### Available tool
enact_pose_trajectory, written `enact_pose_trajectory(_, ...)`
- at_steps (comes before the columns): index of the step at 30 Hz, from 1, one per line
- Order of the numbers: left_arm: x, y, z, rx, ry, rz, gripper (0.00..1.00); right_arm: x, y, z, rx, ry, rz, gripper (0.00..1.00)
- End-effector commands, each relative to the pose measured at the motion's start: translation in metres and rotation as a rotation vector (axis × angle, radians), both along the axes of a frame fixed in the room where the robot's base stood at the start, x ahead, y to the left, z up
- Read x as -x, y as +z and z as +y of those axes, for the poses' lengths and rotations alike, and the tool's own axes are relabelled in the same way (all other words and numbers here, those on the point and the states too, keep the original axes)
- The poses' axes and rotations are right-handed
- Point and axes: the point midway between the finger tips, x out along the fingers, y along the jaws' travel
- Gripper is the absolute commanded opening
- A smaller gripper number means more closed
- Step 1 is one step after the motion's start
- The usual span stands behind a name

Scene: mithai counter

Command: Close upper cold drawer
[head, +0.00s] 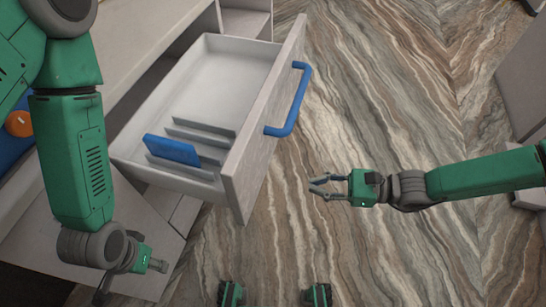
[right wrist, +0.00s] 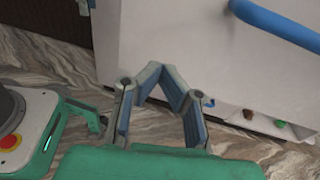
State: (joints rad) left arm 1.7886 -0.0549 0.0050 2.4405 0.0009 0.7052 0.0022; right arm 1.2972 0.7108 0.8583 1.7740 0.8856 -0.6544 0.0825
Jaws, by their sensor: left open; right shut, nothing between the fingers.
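The upper cold drawer (head: 225,42) is pulled out from the counter, with its inside visible from above. Its pale front panel (head: 262,125) carries a blue bar handle (head: 300,98). The handle also shows at the top right of the right wrist view (right wrist: 275,22). My right gripper (head: 314,186) is shut and empty, in front of the drawer, below and right of the handle and apart from it. In the right wrist view its fingertips (right wrist: 168,75) point toward a pale panel.
Inside the drawer are grey dividers (head: 185,146) and a blue upright piece (head: 172,150). The pale counter (head: 150,30) lies behind the drawer. The patterned floor (head: 400,90) is clear right of the drawer. Small brown and green items (right wrist: 264,118) show low in the right wrist view.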

Motion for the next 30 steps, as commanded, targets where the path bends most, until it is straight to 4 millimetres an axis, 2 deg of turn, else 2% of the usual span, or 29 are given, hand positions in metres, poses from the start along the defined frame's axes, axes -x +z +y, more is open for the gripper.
enact_pose_trajectory(1, 0.0, -0.006, 0.0, 0.0, 0.0, 0.0, 0.47, -0.021, 0.002, -0.014, -0.054, -0.07, 0.004, 0.0)
enact_pose_trajectory(3, 0.0, -0.008, 0.0, 0.0, 0.0, 0.0, 0.47, -0.039, 0.011, -0.025, -0.105, -0.127, 0.005, 0.0)
enact_pose_trajectory(8, 0.0, -0.008, 0.0, 0.0, 0.001, 0.0, 0.47, -0.051, 0.018, -0.026, -0.142, -0.16, 0.005, 0.0)
enact_pose_trajectory(11, 0.0, -0.009, 0.0, 0.0, 0.001, 0.0, 0.47, -0.054, 0.018, -0.013, -0.143, -0.158, 0.006, 0.0)
enact_pose_trajectory(24, 0.0, -0.019, 0.0, 0.0, 0.0, 0.0, 0.47, -0.076, 0.017, 0.075, -0.141, -0.155, 0.006, 0.0)
enact_pose_trajectory(30, 0.0, -0.022, 0.0, 0.0, 0.0, 0.0, 0.47, -0.082, 0.018, 0.097, -0.138, -0.156, 0.004, 0.0)
